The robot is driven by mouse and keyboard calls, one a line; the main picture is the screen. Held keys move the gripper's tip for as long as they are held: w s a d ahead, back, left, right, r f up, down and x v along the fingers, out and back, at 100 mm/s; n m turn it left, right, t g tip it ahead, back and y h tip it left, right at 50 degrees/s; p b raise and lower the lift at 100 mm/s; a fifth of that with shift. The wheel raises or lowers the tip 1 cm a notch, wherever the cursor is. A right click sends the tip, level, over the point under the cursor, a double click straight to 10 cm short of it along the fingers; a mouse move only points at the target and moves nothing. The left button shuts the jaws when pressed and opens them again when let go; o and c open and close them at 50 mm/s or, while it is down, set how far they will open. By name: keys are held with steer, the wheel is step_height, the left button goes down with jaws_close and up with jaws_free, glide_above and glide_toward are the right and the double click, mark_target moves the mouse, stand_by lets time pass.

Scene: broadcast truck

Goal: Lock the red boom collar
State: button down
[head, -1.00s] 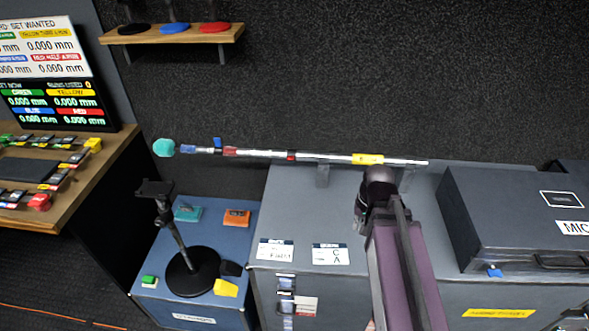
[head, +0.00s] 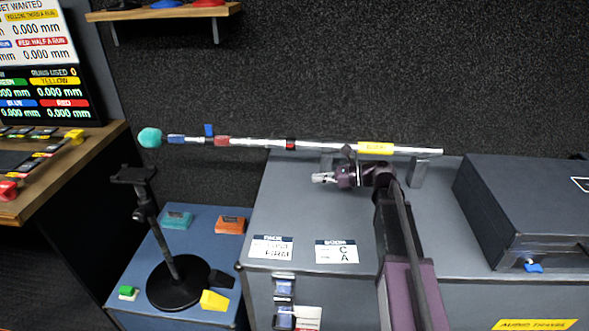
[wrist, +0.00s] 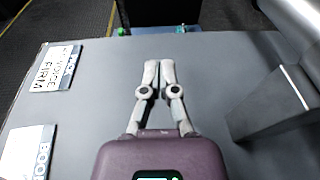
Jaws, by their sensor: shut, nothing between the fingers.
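The boom pole lies level across the head view, on supports above a grey case. Its red collar (head: 221,141) sits left of the middle, with a blue collar (head: 176,139) and a teal foam tip (head: 150,137) further left. An upright blue tab (head: 209,130) stands by the red collar. A smaller red and black band (head: 291,144) sits nearer the middle. My gripper (head: 318,178) is shut and empty, below the pole and right of the red collar. In the wrist view my gripper (wrist: 159,64) points over the grey case top.
The grey case top (head: 300,215) carries two white cards. A dark case (head: 530,205) stands at right. A black stand (head: 175,285) rises from a blue case at left, beside teal and orange blocks. A pole support (head: 419,170) stands right of my wrist.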

mark_target(290, 146)
steer(key=w+d+r+m+t+y+b, duration=0.1)
steer(key=w+d+m+y+b, duration=0.1)
steer(key=w+m+y+b, duration=0.2)
steer(key=shift+w+r+m+y+b, duration=0.35)
steer(key=shift+w+m, duration=0.5)
steer(key=shift+m, duration=0.15)
steer(key=shift+a, duration=0.15)
steer(key=p+x, duration=0.2)
steer(key=x, duration=0.7)
steer(key=shift+a, duration=0.4)
steer(key=shift+w, duration=0.15)
